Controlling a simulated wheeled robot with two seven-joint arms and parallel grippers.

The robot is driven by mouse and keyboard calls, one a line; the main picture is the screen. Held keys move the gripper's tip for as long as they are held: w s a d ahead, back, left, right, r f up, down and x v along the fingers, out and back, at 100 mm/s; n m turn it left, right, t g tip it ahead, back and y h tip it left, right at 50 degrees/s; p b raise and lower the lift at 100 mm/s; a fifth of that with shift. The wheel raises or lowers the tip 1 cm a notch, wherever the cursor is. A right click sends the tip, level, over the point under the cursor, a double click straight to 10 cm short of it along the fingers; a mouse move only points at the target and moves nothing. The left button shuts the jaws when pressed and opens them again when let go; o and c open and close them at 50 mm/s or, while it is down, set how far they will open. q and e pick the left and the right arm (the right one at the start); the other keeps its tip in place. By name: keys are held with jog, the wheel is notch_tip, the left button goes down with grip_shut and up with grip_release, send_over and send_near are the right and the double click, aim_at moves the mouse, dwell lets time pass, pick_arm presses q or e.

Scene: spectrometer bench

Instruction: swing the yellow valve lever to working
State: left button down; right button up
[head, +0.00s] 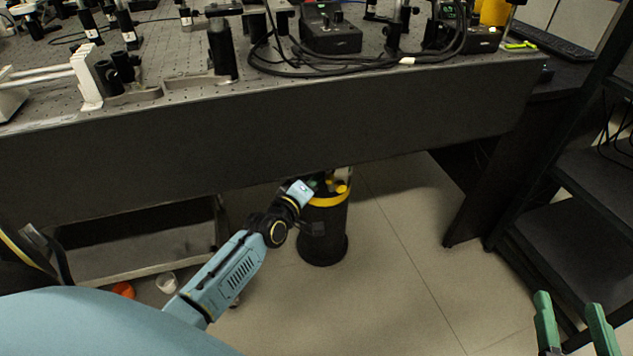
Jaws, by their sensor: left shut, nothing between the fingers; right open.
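A black cylinder-shaped container (322,240) with a yellow band at its top stands on the floor, partly under the bench edge. Small yellow parts (338,187) show at its top; I cannot tell for sure whether one is the valve lever, nor its position. My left gripper (318,183) is shut and empty at the end of the blue arm, at the container's top. Its fingertips are small and dark here, and I cannot tell whether they touch anything. My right gripper (572,322) has green fingers apart, empty, at the lower right, far from the container.
The bench's thick dark front edge (250,140) hangs just above my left gripper. Bench equipment and black cables (350,57) lie on top. A black shelf rack (570,230) stands at right. A white cup (166,283) is on the left floor; floor right of the container is clear.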

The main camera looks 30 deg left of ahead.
jog(key=shift+s+a+r+t+y, duration=0.1)
jog(key=shift+a+r+t+y, duration=0.1)
jog(key=shift+r+t, duration=0.4)
jog(key=shift+a+r+t+y, duration=0.1)
jog(key=shift+r+t+y, duration=0.15)
jog(key=shift+r, duration=0.5)
jog(key=shift+d+f+h, duration=0.1)
jog(key=shift+h, duration=0.15)
